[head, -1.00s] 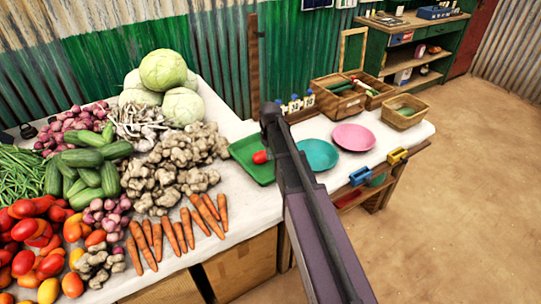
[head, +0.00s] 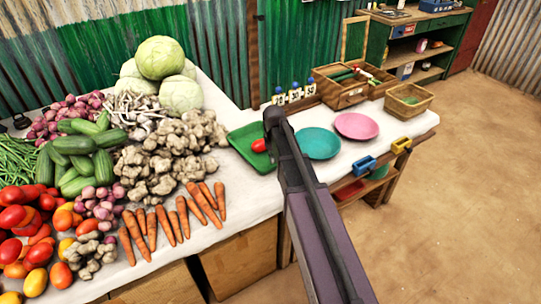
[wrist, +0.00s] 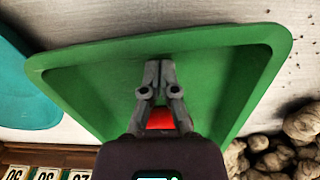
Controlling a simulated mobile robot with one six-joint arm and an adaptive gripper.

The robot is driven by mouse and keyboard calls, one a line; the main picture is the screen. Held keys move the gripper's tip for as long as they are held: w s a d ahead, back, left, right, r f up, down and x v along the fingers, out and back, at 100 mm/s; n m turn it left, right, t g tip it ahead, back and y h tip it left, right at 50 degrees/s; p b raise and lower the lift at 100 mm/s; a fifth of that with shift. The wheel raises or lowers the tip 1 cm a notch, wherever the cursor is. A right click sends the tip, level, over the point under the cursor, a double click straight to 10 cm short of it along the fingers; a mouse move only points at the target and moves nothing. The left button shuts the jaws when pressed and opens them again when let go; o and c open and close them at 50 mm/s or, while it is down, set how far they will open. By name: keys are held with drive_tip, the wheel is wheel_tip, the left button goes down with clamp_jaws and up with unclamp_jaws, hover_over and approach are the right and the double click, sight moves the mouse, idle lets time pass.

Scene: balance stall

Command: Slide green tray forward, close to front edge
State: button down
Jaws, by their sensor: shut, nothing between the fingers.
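The green tray (head: 241,137) lies on the white-topped stall between the ginger heap and a teal plate. A red tomato (head: 259,146) sits in it. In the wrist view the tray (wrist: 225,75) fills the middle, with its long rim across the top. My gripper (wrist: 159,68) is shut and empty over the tray, fingertips close to the inside of that rim. I cannot tell whether they touch it. The tomato shows partly behind the fingers in the wrist view (wrist: 160,119). In the head view my arm covers the tray's right side and hides the fingertips.
The teal plate (head: 318,143) is just right of the tray, a pink plate (head: 357,126) beyond it. Ginger (head: 165,150) lies close left, with carrots (head: 202,200) at the front left. Price cards (head: 295,95) and wooden crates (head: 340,92) stand at the back.

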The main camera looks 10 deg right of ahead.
drive_tip(key=shift+s+d, duration=0.25)
drive_tip(key=shift+s, duration=0.5)
drive_tip(key=shift+s, duration=0.1)
drive_tip(key=s+d, duration=0.1)
drive_tip(key=s, duration=0.2)
drive_tip(key=s+d, duration=0.1)
drive_tip(key=s, duration=0.2)
drive_tip(key=s+d, duration=0.1)
drive_tip(key=s, duration=0.2)
drive_tip(key=shift+s, duration=0.1)
drive_tip(key=shift+w, duration=0.25)
